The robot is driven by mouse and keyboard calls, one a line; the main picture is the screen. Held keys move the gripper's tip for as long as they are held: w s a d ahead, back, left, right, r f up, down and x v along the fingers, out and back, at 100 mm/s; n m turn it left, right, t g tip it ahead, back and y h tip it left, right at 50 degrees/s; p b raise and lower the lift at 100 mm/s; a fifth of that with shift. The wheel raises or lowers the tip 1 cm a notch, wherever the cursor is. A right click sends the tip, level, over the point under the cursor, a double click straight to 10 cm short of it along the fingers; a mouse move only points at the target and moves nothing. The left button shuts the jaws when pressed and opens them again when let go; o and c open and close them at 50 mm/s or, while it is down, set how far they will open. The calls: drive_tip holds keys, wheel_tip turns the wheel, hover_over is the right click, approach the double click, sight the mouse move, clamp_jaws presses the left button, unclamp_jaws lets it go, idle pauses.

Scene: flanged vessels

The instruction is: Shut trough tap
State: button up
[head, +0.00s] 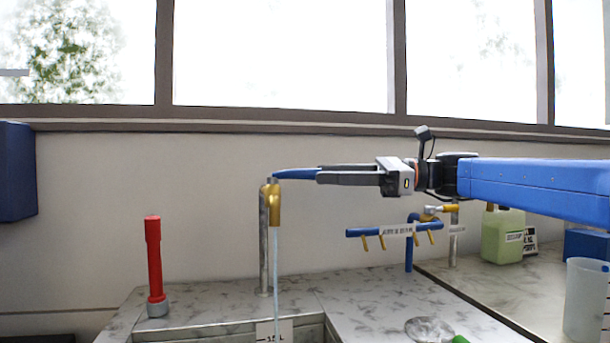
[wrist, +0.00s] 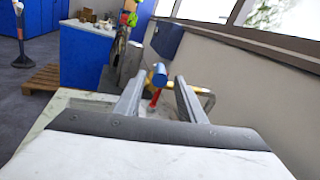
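The trough tap (head: 273,205) stands on a metal post at the trough, with a brass spout and a blue lever (head: 295,174) pointing right. A thin stream of water (head: 277,280) falls from the spout. My gripper (head: 319,175) comes in level from the right, its fingertips at the lever's free end. In the wrist view the blue lever (wrist: 159,76) shows end-on between the open fingers (wrist: 160,82), with a gap on each side. I cannot tell how far the lever reaches between them. Part of the brass body (wrist: 188,86) shows behind the right finger.
A red upright tube (head: 154,265) stands on the counter at left. A blue rack with brass nozzles (head: 395,231) stands below my arm. A green jug (head: 503,236) and a clear beaker (head: 586,300) are at right. The wall behind the tap is bare.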

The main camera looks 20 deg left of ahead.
sight(292, 174)
drive_tip(key=shift+x, duration=2.8)
clamp_jaws()
